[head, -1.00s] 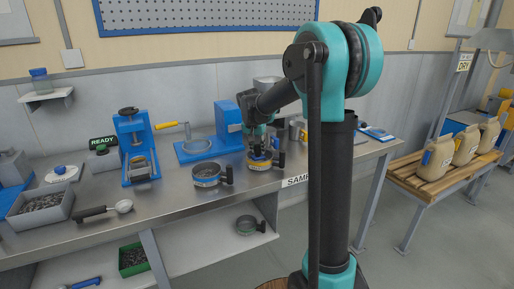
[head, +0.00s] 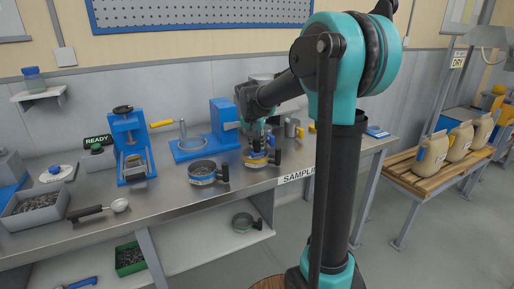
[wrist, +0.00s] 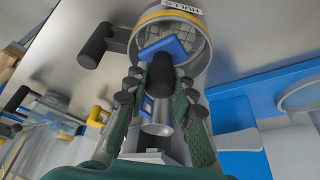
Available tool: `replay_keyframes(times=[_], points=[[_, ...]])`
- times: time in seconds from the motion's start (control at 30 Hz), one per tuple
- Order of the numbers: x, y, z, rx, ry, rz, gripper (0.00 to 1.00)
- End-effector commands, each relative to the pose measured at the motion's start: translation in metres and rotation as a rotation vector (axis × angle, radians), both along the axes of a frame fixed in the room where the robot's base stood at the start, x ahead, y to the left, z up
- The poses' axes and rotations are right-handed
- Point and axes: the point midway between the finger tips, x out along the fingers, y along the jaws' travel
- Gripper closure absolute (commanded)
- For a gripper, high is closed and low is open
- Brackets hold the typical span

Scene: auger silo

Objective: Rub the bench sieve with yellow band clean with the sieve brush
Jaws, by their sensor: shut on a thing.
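The bench sieve with yellow band (head: 257,161) stands on the steel bench, near its front edge. In the wrist view its yellow-banded rim (wrist: 168,15), mesh and dark side handle (wrist: 92,50) show at the top. My gripper (head: 257,146) is right above this sieve, pointing down. In the wrist view my gripper (wrist: 160,95) is shut on the sieve brush, whose dark handle (wrist: 160,74) stands between the green finger pads. The blue brush head (wrist: 164,47) is over the mesh, inside the rim. I cannot tell whether its bristles touch the mesh.
A second sieve (head: 202,172) stands just left, and another (head: 244,222) on the lower shelf. Behind are a blue stand with a ring (head: 195,147) and a metal mug (head: 292,129). Bare bench lies between.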

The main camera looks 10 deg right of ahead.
Motion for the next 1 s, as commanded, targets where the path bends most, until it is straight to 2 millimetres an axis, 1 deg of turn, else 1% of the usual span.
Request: replay_keyframes(times=[0.4,0.6,0.73,1.0], points=[[0.000,0.000,0.039,0.000,0.000,0.000,1.00],[0.000,0.000,0.054,0.000,0.000,0.000,1.00],[0.000,0.000,0.058,0.000,0.000,0.000,1.00],[0.000,0.000,0.059,0.000,0.000,0.001,1.00]])
